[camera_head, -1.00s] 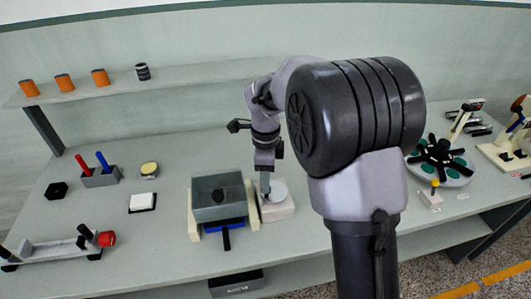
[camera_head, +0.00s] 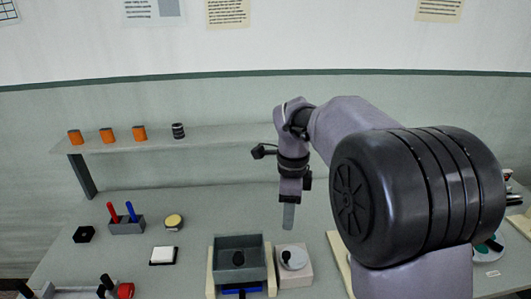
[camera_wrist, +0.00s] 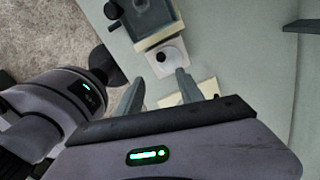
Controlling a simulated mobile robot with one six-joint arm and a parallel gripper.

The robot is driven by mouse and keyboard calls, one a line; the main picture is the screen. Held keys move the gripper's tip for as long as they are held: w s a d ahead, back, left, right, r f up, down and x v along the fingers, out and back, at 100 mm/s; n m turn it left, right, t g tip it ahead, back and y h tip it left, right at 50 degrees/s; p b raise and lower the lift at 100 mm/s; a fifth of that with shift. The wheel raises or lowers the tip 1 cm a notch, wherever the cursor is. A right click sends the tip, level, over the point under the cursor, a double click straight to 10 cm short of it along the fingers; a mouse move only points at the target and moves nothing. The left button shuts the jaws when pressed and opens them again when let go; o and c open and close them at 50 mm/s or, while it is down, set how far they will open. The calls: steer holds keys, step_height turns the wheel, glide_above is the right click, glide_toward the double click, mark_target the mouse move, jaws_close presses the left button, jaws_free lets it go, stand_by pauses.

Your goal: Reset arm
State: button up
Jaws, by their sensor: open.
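My gripper (camera_head: 288,216) hangs pointing down above the workbench, clear of everything below it. In the wrist view my gripper (camera_wrist: 158,90) shows its two fingers spread apart with nothing between them. A white block with a round top (camera_head: 293,262) stands on the bench below my gripper. The same white block (camera_wrist: 165,57) shows beyond the fingertips in the wrist view. A grey open box (camera_head: 240,245) stands directly left of it, with a dark knob inside.
A shelf (camera_head: 215,141) at the back carries several orange spools (camera_head: 108,135) and a dark one (camera_head: 178,131). A grey holder (camera_head: 126,225) with red and blue sticks, a white pad (camera_head: 163,254) and a yellow-topped tin (camera_head: 174,221) stand left. The bench behind the box is clear.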

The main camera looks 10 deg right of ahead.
steer(key=s+a+n+t+y+b, duration=0.1)
steer(key=s+n+t+b, duration=0.3)
steer(key=s+n, duration=1.2)
steer(key=s+t+y, duration=0.1)
steer(key=s, duration=0.8)
steer(key=shift+s+a+r+t+b, duration=0.15)
steer(key=shift+r+t+b, duration=0.1)
steer(key=shift+t+b, duration=0.15)
